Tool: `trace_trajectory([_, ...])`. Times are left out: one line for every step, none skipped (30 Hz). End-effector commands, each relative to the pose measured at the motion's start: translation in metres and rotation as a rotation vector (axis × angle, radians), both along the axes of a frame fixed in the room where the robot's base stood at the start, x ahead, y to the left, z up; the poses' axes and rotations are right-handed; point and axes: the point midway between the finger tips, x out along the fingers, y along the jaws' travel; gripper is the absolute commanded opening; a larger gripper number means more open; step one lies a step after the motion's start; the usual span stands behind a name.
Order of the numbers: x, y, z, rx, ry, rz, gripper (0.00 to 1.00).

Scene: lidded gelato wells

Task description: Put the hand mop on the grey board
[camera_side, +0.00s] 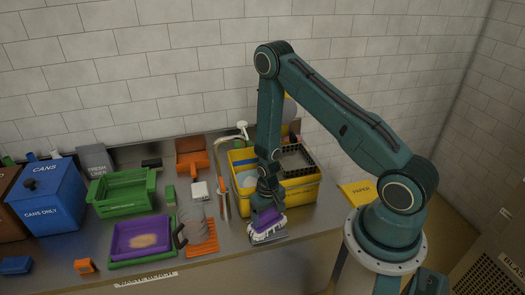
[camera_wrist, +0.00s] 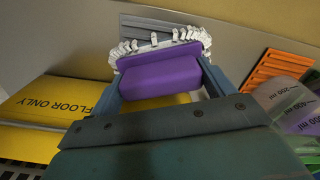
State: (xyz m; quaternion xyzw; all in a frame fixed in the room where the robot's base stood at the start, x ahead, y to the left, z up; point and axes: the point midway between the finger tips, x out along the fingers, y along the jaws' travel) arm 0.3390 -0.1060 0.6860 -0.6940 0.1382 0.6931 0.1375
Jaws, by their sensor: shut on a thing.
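The hand mop (camera_side: 267,228) has a purple back and a white fringed pad. My gripper (camera_side: 266,208) is shut on its purple part and points down near the bench's front edge. In the wrist view, the fingers of my gripper (camera_wrist: 160,84) flank the purple block, and the white fringe (camera_wrist: 203,38) of the mop shows along its far edge. The grey board (camera_side: 283,238) lies flat on the bench under the mop. In the wrist view the ribbed grey board (camera_wrist: 150,24) is partly hidden by the mop. Whether the mop touches it is unclear.
A yellow tub (camera_side: 305,193) with a dark basket stands just behind my gripper. To the left are an orange ribbed mat (camera_side: 203,245), a clear jug (camera_side: 192,225) and a purple tray (camera_side: 122,238). Bare bench lies between mat and board.

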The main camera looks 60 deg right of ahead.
Motion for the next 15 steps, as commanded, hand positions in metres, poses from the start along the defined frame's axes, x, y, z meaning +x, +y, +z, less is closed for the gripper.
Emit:
trace_trajectory([-0.0001,0.0,-0.0036,0.0,0.0,0.0,0.49])
trace_trajectory([0.0002,-0.0001,-0.0047,0.0,0.0,0.0,0.49])
trace_trajectory([0.0004,-0.0002,-0.0057,0.0,-0.001,0.0,0.49])
trace_trajectory([0.0005,-0.0001,-0.0061,-0.001,-0.002,0.0,0.49])
trace_trajectory([0.0005,-0.0001,-0.0062,-0.001,-0.002,0.0,0.49])
trace_trajectory([0.0005,-0.0001,-0.0062,-0.001,-0.002,0.0,0.49])
trace_trajectory([0.0005,-0.0001,-0.0061,-0.001,-0.002,0.0,0.49])
trace_trajectory([0.0005,-0.0001,-0.0061,-0.001,-0.002,0.0,0.49])
trace_trajectory([0.0005,-0.0001,-0.006,-0.001,-0.002,0.0,0.49])
trace_trajectory([0.0005,-0.0001,-0.006,-0.001,-0.002,0.0,0.49])
trace_trajectory([0.0004,-0.0001,-0.006,-0.001,-0.002,0.0,0.49])
trace_trajectory([0.0004,-0.0002,-0.0064,-0.001,-0.002,0.0,0.49])
trace_trajectory([0.0003,-0.0001,-0.0069,0.0,-0.001,0.0,0.49])
trace_trajectory([0.0002,-0.0001,-0.0076,0.0,-0.001,0.0,0.49])
trace_trajectory([0.0002,-0.0001,-0.0086,0.0,-0.001,0.0,0.49])
